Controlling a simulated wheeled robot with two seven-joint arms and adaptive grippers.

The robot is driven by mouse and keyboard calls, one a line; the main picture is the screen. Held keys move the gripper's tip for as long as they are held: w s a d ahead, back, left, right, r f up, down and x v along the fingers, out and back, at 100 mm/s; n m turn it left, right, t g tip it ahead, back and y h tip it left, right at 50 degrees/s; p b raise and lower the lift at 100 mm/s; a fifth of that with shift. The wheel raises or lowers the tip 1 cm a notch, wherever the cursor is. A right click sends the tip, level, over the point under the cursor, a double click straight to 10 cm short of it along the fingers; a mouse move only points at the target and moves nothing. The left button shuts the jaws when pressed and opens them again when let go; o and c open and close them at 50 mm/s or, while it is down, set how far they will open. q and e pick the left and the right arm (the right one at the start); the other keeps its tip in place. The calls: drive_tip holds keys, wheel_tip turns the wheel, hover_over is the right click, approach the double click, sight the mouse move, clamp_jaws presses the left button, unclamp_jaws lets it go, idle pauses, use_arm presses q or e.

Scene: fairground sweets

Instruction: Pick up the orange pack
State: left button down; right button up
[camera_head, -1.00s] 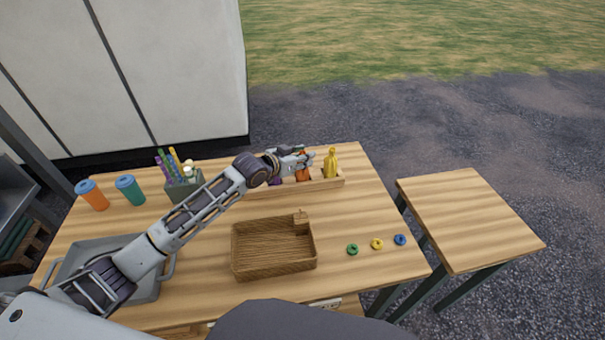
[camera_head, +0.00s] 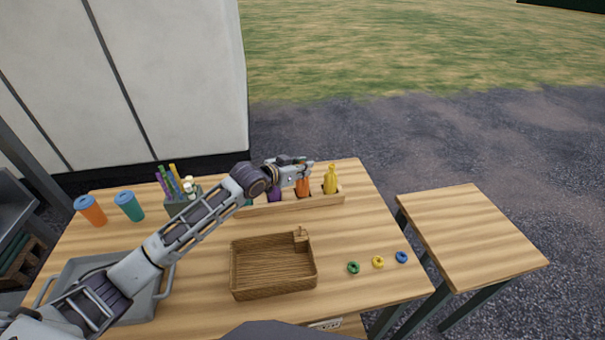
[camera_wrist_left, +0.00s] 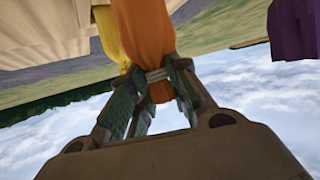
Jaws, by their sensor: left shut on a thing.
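The orange pack (camera_head: 303,188) is at the wooden rack (camera_head: 318,201) at the back of the table, between a purple pack (camera_head: 275,194) and a yellow pack (camera_head: 330,181). My left gripper (camera_head: 303,174) is shut on the top of the orange pack. In the left wrist view the fingers (camera_wrist_left: 156,80) close around the narrow neck of the orange pack (camera_wrist_left: 147,35), just by its tie. The yellow pack (camera_wrist_left: 107,35) and purple pack (camera_wrist_left: 293,28) stand on either side. Whether the orange pack's base still touches the rack is hard to tell. My right gripper is not in view.
Orange (camera_head: 91,210) and teal cups (camera_head: 129,205), a pen holder (camera_head: 180,206) and a grey tray (camera_head: 148,307) are at left. A side table (camera_head: 468,235) is bare.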

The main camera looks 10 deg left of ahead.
use_arm(q)
wheel_tip(320, 180, up, 7)
drive_tip(key=shift+f, duration=0.1)
drive_tip(key=shift+r, duration=0.4)
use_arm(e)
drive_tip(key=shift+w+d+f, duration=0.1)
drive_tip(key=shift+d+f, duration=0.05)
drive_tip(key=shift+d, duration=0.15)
